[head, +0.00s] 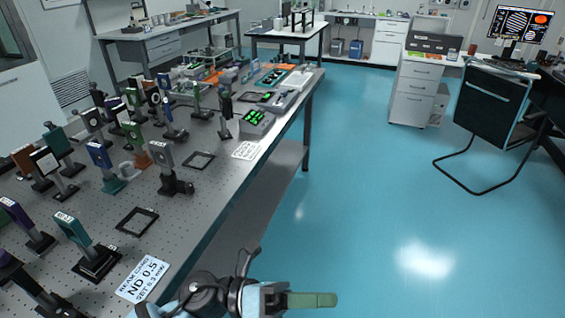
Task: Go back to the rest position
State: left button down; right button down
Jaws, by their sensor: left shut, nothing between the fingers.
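My left gripper (318,300) is at the bottom middle of the head view, its green-tipped fingers together and pointing right. It is shut with nothing held. It is beyond the right edge of the optical table (222,212), over the blue floor. My right gripper is not in view.
Several mounted optics crowd the table, among them a teal-plated mount (84,243) and a grey mount (167,168). A white beam card (146,277) lies near the edge. A chair (492,115) and drawer cabinet (415,88) stand right. The floor (370,195) between is clear.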

pick_arm(q)
jog(key=w+a+f+n+t+y, duration=0.2)
jog(key=a+f+n+t+y, duration=0.55)
jog(key=n, duration=0.75)
jog(key=w+a+f+n+t+y, duration=0.2)
jog(key=a+f+n+t, duration=0.3)
jog(key=n+t, duration=0.75)
jog(key=s+a+f+n+g+y, duration=0.4)
jog(key=s+a+f+n, duration=0.2)
jog(key=s+f, duration=0.3)
jog(key=s+a+f+n+g+y+p, duration=0.1)
jog(key=s+a+f+n+g+y, duration=0.3)
jog(key=s+a+f+n, duration=0.3)
jog(key=s+f+n, duration=0.1)
jog(key=s+f, duration=0.1)
jog(key=s, duration=0.1)
jog(key=shift+f+g, duration=0.3)
jog(key=shift+g, duration=0.1)
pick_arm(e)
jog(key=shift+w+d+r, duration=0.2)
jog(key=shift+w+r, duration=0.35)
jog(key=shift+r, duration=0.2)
